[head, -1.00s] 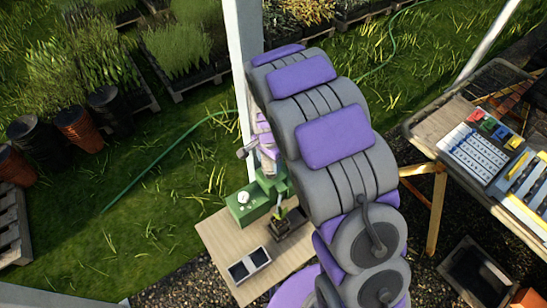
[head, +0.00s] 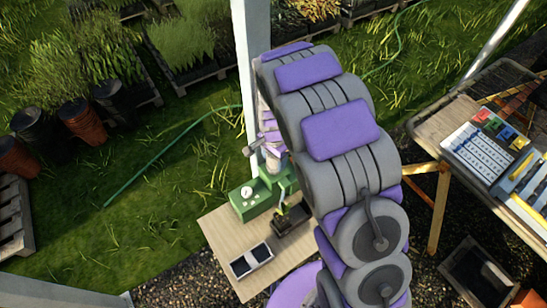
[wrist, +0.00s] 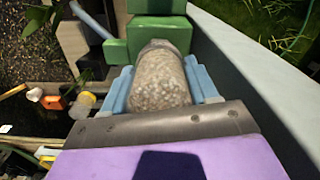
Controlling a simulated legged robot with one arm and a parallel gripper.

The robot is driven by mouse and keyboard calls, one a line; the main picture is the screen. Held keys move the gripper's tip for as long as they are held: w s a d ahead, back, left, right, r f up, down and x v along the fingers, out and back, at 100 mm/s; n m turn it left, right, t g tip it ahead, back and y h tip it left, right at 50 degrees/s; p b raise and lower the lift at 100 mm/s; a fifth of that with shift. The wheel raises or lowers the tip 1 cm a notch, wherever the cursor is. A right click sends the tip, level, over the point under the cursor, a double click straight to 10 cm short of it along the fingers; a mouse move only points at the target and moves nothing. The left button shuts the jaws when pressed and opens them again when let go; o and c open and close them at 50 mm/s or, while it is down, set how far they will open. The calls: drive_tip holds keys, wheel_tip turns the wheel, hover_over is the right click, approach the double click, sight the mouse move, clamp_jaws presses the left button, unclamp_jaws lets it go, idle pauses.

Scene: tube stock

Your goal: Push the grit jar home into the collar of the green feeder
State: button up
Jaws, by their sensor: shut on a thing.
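The grit jar (wrist: 160,82) is a clear jar full of pale grey-brown grit. In the wrist view it lies between the two blue fingers of my gripper (wrist: 163,88), which is shut on it. The jar's far end meets the green feeder (wrist: 150,32); how deep it sits in the collar is hidden. In the head view the green feeder (head: 254,203) stands on a small wooden table, with a white dial on its front. My gripper (head: 266,148) is above its taller rear block, partly hidden by my arm.
A white post (head: 250,60) rises close behind my gripper. A workbench (head: 440,127) stands at the right.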

drive_tip(key=shift+w+f, duration=0.1)
drive_tip(key=o, duration=1.4)
drive_tip(key=shift+o, duration=0.2)
wheel_tip(320, 180, up, 17)
drive_tip(key=s+d+r+n+b, duration=0.1)
drive_tip(key=s+d+n+b, duration=0.1)
drive_tip(key=s+d, duration=0.45)
drive_tip(key=s+d+r+n+b, duration=0.1)
drive_tip(key=s+d+n+b, duration=0.2)
drive_tip(key=s, duration=0.6)
drive_tip(key=s+d+f+n+g+b, duration=0.1)
drive_tip(key=s+d+f+n, duration=0.1)
drive_tip(key=s, duration=0.6)
drive_tip(key=s+d+f+n+b, duration=0.1)
drive_tip(key=s+d+f+b, duration=0.1)
drive_tip(key=s, duration=0.7)
drive_tip(key=shift+d+n+g, duration=0.3)
drive_tip(key=shift+n+g, duration=0.1)
